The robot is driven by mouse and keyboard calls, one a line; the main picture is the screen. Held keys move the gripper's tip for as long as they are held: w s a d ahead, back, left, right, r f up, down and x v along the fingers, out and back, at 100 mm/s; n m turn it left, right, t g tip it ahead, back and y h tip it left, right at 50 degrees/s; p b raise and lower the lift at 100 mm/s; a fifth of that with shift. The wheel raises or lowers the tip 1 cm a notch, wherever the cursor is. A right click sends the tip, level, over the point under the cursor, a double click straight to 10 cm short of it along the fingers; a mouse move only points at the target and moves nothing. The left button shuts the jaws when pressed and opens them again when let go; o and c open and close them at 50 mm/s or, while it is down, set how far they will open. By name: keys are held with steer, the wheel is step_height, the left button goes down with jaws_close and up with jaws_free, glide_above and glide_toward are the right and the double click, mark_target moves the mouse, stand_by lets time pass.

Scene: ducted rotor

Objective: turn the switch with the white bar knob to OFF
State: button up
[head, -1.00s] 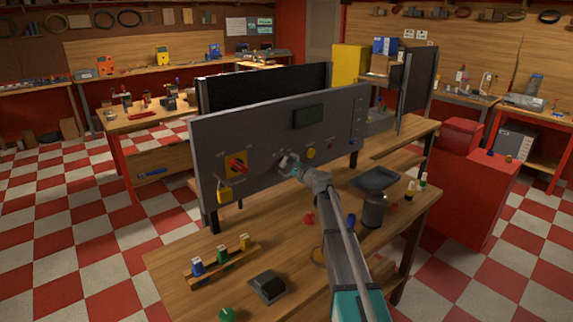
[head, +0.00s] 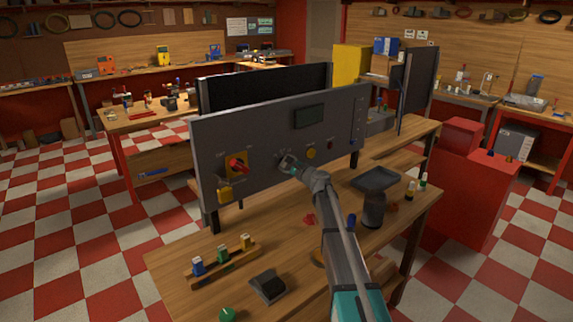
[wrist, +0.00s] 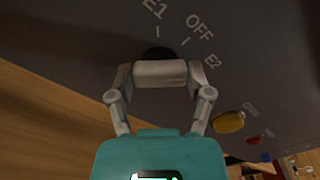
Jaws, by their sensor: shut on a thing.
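The white bar knob (wrist: 160,73) shows in the wrist view between my two fingertips, with a dark round base behind it against the grey panel (wrist: 80,30). My gripper (wrist: 160,80) is shut on this knob. The labels E1, OFF and E2 stand above and to the right of the knob, with short tick marks. Which mark the knob points at is hard to tell. In the head view my gripper (head: 289,163) is at the middle of the upright panel (head: 265,130), and its fingers mostly hide the knob.
A red rotary switch on a yellow plate (head: 237,165) and a yellow padlock-like part (head: 225,190) sit left of my gripper. A yellow button (head: 311,152) is close on its right. The bench (head: 290,225) below holds a dark tray (head: 376,180) and small parts.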

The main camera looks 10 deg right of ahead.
steer(key=shift+n, duration=0.3)
steer(key=n, duration=0.4)
steer(key=shift+n, duration=2.1)
steer(key=o, duration=1.1)
steer(key=shift+o, duration=0.2)
steer(key=v, duration=1.2)
